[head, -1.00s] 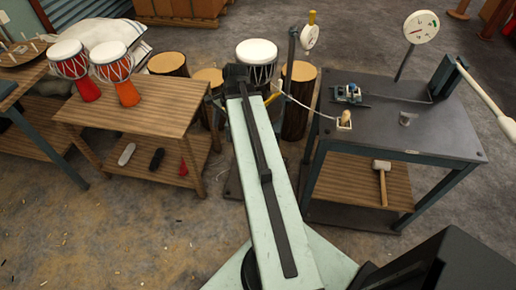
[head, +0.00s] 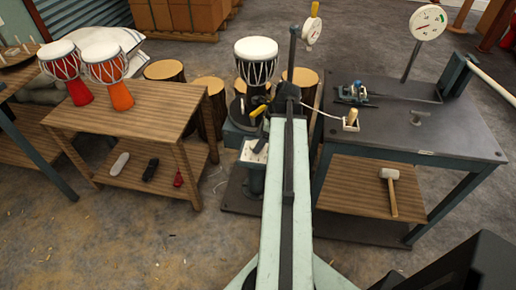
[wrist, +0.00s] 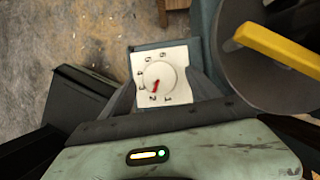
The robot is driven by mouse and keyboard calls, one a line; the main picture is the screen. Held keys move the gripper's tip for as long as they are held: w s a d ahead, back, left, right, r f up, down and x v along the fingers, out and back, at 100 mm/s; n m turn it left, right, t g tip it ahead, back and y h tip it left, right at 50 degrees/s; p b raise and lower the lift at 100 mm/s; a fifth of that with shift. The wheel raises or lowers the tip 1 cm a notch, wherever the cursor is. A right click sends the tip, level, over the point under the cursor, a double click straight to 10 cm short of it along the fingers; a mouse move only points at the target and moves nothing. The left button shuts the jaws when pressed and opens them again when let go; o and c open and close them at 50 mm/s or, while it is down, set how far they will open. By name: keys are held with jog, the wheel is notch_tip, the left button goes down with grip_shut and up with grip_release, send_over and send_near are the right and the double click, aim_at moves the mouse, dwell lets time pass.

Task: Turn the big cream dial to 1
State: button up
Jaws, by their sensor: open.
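The cream dial (wrist: 160,77) is round and sits on a white plate (wrist: 140,62) with black numbers around it. Its red pointer aims down and slightly left, at the 2. The 1 is to the right of the 2 on the plate. In the head view the plate (head: 253,155) stands on a grey post, left of my arm.
A yellow handle (wrist: 280,45) on a dark round part lies right of the dial. A drum (head: 256,62) stands behind it. A metal table (head: 440,130) is right of my arm, a wooden table (head: 130,108) left. Open floor lies at front left.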

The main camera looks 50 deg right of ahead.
jog(key=shift+x, duration=0.85)
jog(key=shift+r, duration=0.1)
jog(key=c, duration=1.3)
jog(key=shift+d, duration=0.2)
jog(key=shift+c, duration=0.2)
